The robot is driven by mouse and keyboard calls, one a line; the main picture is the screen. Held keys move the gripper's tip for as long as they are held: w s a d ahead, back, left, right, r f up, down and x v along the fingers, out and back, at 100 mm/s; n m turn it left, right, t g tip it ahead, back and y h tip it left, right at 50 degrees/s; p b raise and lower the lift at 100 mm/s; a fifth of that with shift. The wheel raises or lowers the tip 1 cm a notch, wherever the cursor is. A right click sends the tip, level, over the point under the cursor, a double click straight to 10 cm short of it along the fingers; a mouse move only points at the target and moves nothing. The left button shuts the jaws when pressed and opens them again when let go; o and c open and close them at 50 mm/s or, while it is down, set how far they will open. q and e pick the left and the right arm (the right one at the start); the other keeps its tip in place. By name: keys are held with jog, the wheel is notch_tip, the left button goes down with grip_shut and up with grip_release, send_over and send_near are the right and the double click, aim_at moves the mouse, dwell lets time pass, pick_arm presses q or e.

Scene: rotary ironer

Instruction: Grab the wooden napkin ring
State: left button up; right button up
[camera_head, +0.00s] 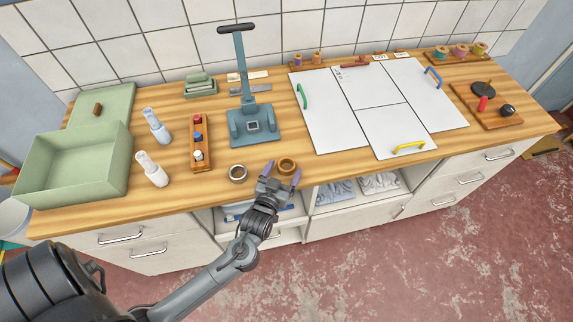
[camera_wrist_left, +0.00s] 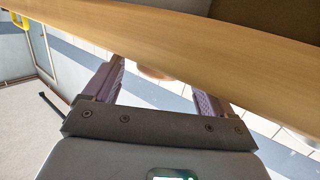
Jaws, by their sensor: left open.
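The wooden napkin ring (camera_head: 287,164) is a small brown ring near the front edge of the wooden counter, in the head view. My left gripper (camera_head: 282,172) is open at the counter's front edge, with its purple fingertips around the near side of the ring. I cannot tell whether they touch it. In the left wrist view the two fingers (camera_wrist_left: 160,85) are spread apart, and a small part of a brown thing, likely the ring (camera_wrist_left: 153,73), shows between them. My right gripper is not in view.
A blue-grey press stand (camera_head: 254,126) is behind, white boards (camera_head: 335,122) to the right, and a wooden rack with small knobs (camera_head: 199,143), white bottles (camera_head: 151,170) and a green box (camera_head: 75,175) to the left.

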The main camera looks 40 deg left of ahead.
aim_at(289, 159)
pick_arm(q)
jog(key=shift+x, duration=1.65)
jog(key=shift+a, duration=0.1)
jog(key=shift+c, duration=0.4)
jog(key=shift+r, duration=0.1)
jog(key=c, duration=1)
